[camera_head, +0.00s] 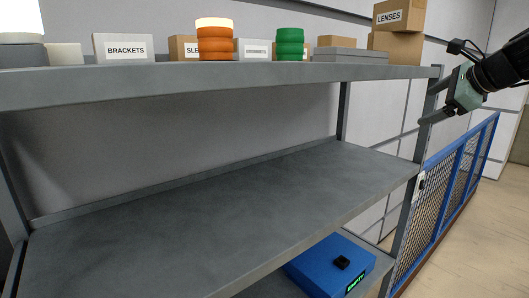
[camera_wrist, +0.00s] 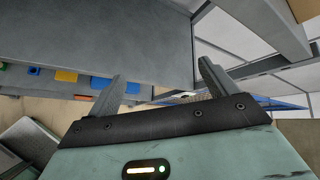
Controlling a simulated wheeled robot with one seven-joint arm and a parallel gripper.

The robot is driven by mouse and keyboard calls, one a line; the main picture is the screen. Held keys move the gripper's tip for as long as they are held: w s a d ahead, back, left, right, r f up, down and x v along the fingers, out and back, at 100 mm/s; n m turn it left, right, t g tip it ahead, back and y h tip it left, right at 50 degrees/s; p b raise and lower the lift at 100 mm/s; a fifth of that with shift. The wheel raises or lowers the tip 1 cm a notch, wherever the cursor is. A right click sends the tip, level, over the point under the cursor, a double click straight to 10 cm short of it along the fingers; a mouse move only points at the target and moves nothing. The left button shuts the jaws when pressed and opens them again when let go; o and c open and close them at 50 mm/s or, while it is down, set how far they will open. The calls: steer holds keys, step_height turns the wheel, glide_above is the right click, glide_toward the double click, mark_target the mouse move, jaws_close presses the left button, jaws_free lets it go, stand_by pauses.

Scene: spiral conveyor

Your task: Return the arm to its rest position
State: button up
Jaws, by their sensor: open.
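My gripper (camera_head: 436,102) is at the upper right in the head view, beside the right end of the grey shelf unit. Its two fingers are spread apart and hold nothing. In the wrist view my gripper (camera_wrist: 162,88) shows both fingers apart, with nothing between them. The fingers point left in the head view, close to the shelf's right upright (camera_head: 425,125). I cannot tell whether they touch it.
The top shelf (camera_head: 200,80) carries a box marked BRACKETS (camera_head: 123,48), an orange ribbed item (camera_head: 214,45) and a green one (camera_head: 289,45). The middle shelf (camera_head: 210,205) is empty. A blue box (camera_head: 325,265) sits below. A blue mesh fence (camera_head: 455,190) stands right.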

steer(key=s+a+f+n+g+h, duration=0.1)
steer(key=s+a+f+n+g, duration=0.15)
steer(key=s+f+n, duration=0.35)
steer(key=s+a+f+n+g, duration=0.2)
steer(key=s+a+f+n, duration=0.1)
steer(key=f, duration=0.6)
steer(key=s+a+f+n+g+h, duration=0.1)
steer(key=s+f+n+g, duration=0.1)
steer(key=s+f+n, duration=0.5)
steer(key=s+a+f+n+g+h, duration=0.1)
steer(key=s+f+n+g+h, duration=0.1)
steer(key=s+f+n, duration=0.6)
steer(key=s+a+f+n+g+y+b, duration=0.1)
steer(key=s+a+n+b, duration=0.5)
steer(key=s+a, duration=0.9)
steer(key=a+f+g+b, duration=0.1)
steer(key=a+f+b, duration=0.1)
steer(key=a, duration=0.1)
steer(key=shift+a+n, duration=0.15)
steer(key=shift+n, duration=0.15)
